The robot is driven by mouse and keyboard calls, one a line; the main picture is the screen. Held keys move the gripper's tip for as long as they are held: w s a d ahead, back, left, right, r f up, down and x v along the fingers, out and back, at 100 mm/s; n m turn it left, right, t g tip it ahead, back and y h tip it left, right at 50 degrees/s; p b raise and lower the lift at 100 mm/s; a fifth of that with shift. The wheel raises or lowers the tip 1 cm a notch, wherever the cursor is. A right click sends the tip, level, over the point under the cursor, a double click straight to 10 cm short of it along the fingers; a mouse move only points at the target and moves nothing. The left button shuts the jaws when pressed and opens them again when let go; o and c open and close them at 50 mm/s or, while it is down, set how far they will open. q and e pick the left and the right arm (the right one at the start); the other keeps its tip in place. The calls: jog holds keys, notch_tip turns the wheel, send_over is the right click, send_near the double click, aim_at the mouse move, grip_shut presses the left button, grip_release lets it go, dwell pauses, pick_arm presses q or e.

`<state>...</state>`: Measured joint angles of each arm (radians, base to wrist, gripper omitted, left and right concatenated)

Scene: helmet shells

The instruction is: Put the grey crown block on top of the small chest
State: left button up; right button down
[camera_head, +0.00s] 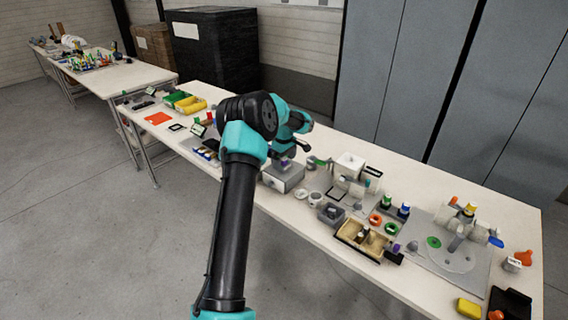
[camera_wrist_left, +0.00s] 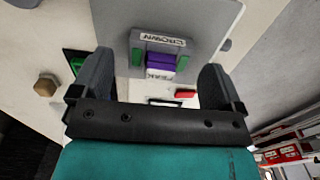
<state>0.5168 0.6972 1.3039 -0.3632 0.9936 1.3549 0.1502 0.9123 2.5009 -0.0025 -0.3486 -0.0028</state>
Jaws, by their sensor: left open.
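My left gripper (camera_head: 284,158) is over a grey box (camera_head: 284,178) in the head view, with a small purple piece near its tip. In the left wrist view the gripper (camera_wrist_left: 158,85) is open, its two dark fingers wide apart. Beyond and between the fingertips is a grey piece labelled CROWN (camera_wrist_left: 163,41), with green parts at its sides. A purple block (camera_wrist_left: 160,62) and a white PEAK label (camera_wrist_left: 158,74) are beside it. I cannot tell whether anything touches the fingers. I cannot tell for certain which box is the small chest. My right gripper is not seen.
A white block (camera_head: 350,161), a wooden tray (camera_head: 350,237) and several small parts crowd the table to the right. A yellow bin (camera_head: 191,105) and a green bin (camera_head: 176,98) stand at the back left. The table's front edge is close to the arm.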

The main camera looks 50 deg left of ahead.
aim_at(284, 159)
pick_arm(q)
notch_tip(284, 159, up, 10)
jog(key=shift+r, duration=0.15)
jog(key=shift+d, duration=0.1)
dwell(0.6)
